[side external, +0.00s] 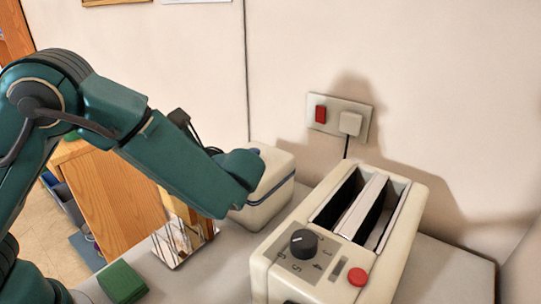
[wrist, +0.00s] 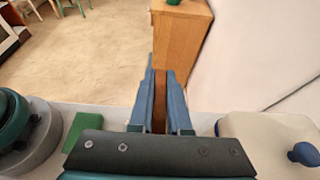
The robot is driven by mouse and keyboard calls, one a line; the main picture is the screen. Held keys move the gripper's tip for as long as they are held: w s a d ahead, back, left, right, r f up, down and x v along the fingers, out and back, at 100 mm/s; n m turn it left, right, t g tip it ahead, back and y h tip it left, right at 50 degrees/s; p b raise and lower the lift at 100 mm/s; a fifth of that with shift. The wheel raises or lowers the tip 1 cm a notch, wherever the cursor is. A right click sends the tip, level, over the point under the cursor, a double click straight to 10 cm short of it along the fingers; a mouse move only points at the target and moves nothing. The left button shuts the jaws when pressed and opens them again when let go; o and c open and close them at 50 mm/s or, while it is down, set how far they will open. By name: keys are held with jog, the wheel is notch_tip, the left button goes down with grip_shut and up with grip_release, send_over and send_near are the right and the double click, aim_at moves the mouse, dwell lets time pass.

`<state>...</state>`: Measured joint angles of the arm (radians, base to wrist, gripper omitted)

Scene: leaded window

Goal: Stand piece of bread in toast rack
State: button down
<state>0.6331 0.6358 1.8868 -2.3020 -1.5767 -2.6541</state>
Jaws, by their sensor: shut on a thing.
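My gripper (wrist: 159,76) shows in the wrist view with its two blue fingers shut on a thin brown piece of bread (wrist: 159,115), seen edge-on between them. In the side view my wrist hides the fingers. The toast rack (side external: 168,248), with thin wire dividers, stands on the counter below my wrist. A brown upright edge (side external: 208,228), apparently the bread, shows at the rack's right side under my wrist. I cannot tell whether it is in a slot or above the rack.
A cream toaster (side external: 275,258) with two empty-looking slots stands to the right. A cream lidded box (side external: 270,190) with a blue knob is behind the rack. A green block (side external: 122,282) lies at the front left. A wooden cabinet (side external: 105,195) stands beyond the counter.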

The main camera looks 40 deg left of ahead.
aim_at(168, 197)
jog(key=shift+f, duration=3.25)
jog(key=c, duration=0.8)
grip_release()
jog(key=shift+r, duration=0.1)
jog(key=shift+r, duration=0.25)
jog(key=r, duration=0.4)
jog(key=shift+s+a, duration=0.2)
jog(key=shift+a, duration=0.1)
jog(key=s+a+r, duration=0.6)
jog(key=s+a, duration=0.1)
jog(key=a, duration=0.1)
jog(key=shift+a+r, duration=0.15)
jog(key=shift+a, duration=0.15)
